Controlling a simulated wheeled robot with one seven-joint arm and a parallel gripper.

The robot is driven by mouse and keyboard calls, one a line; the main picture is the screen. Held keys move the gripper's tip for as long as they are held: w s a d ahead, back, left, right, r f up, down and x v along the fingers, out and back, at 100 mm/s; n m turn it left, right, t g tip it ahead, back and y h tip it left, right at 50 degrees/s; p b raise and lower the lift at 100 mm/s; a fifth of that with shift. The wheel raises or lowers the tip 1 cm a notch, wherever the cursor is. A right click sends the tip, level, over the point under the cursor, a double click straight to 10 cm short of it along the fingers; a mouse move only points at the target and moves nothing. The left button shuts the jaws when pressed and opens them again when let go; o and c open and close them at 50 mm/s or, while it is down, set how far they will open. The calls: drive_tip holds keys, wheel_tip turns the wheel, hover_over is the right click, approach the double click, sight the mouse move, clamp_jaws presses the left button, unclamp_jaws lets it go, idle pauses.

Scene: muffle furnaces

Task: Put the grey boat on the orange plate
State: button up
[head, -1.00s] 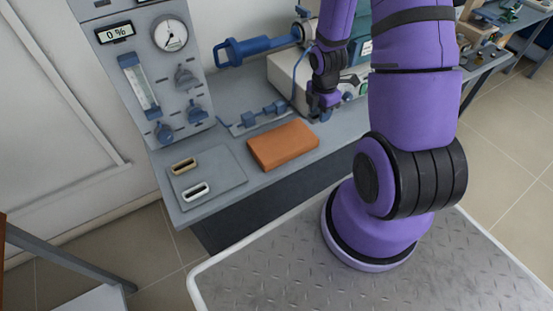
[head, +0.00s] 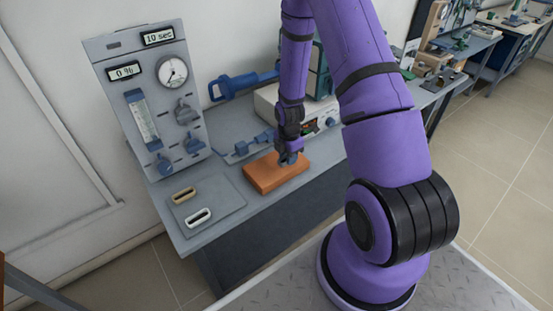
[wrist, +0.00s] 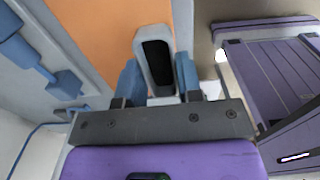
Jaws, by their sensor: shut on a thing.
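The grey boat (wrist: 157,61), a pale grey elongated piece with a dark hollow, is held between the two blue fingers of my gripper (wrist: 158,78) in the wrist view. In the head view my gripper (head: 289,160) is over the back right part of the orange plate (head: 264,177), and the boat is too hidden to make out there. The orange plate also shows in the wrist view (wrist: 95,28), behind and left of the boat. I cannot tell whether the boat touches the plate.
A beige boat (head: 184,195) and a white boat (head: 198,217) lie on a grey mat (head: 226,196) left of the plate. A gauge panel (head: 150,105) stands behind the mat. Blue fittings (head: 245,148) lie behind the plate, near a pale furnace unit (head: 268,98).

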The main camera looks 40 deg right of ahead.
drive_tip(key=w, duration=0.2)
drive_tip(key=w+a, duration=0.1)
drive_tip(key=w, duration=0.1)
drive_tip(key=shift+w+a+f, duration=0.2)
drive_tip(key=shift+w, duration=0.15)
drive_tip(key=shift+f, duration=1.8)
drive_tip(key=shift+f, duration=0.1)
drive_tip(key=o, duration=0.9)
